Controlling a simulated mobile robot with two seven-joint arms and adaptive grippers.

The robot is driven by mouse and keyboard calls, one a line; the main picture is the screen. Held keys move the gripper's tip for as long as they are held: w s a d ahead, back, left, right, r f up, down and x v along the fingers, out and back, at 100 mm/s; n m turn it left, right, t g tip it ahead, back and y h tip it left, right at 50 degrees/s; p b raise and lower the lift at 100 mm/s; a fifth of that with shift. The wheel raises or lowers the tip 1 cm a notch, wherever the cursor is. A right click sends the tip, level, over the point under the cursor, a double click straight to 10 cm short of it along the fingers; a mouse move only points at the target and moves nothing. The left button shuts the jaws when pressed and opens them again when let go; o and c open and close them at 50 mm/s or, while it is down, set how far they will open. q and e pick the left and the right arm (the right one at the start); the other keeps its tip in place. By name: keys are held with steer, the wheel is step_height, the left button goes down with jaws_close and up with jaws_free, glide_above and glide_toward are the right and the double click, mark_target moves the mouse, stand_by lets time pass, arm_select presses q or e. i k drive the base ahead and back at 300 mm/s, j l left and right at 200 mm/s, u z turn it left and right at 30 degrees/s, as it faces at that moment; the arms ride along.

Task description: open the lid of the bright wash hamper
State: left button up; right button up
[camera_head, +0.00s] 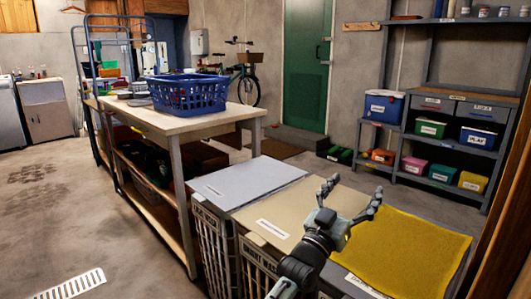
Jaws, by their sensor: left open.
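Three hampers stand in a row in the foreground, with flat lids that look shut. The left one has a grey lid (248,181), the middle one a beige lid (285,217). The right one is topped by a yellow cloth or mat (408,250). Each has a small white label that I cannot read, so I cannot tell which is the bright wash hamper. My left gripper (353,191) is open and empty, above the border between the beige lid and the yellow cloth. It hides part of both. My right gripper is not in view.
A wooden-topped table (180,120) with a blue basket (188,93) stands left of the hampers. A grey shelf (440,130) with several coloured boxes stands at the back right. A wooden edge (508,200) runs close along the right. Open floor lies at the left.

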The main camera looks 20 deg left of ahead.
mark_target(277, 220)
steer(key=j+z, duration=0.15)
steer(key=j, duration=1.3)
steer(key=k, duration=0.05)
